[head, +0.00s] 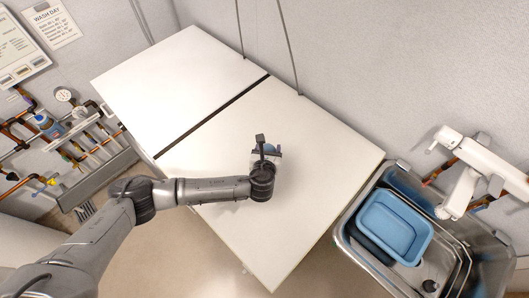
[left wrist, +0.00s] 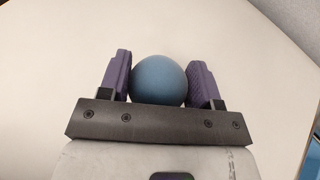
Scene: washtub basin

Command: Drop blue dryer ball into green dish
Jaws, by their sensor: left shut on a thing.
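The blue dryer ball (left wrist: 158,80) sits between the two purple fingers of my left gripper (left wrist: 160,82) in the left wrist view. The gripper is shut on it. In the head view the left gripper (head: 266,146) is over the right part of the white worktop, and a little of the blue ball (head: 270,148) shows beside its fingers. I cannot tell how high the ball is above the worktop. I see no green dish in either view. My right gripper is not in view.
The white worktop (head: 200,75) is bare around the gripper, with a dark seam across it. At the right a metal sink (head: 345,247) holds a blue tub (head: 394,227), beneath a white tap (head: 480,165).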

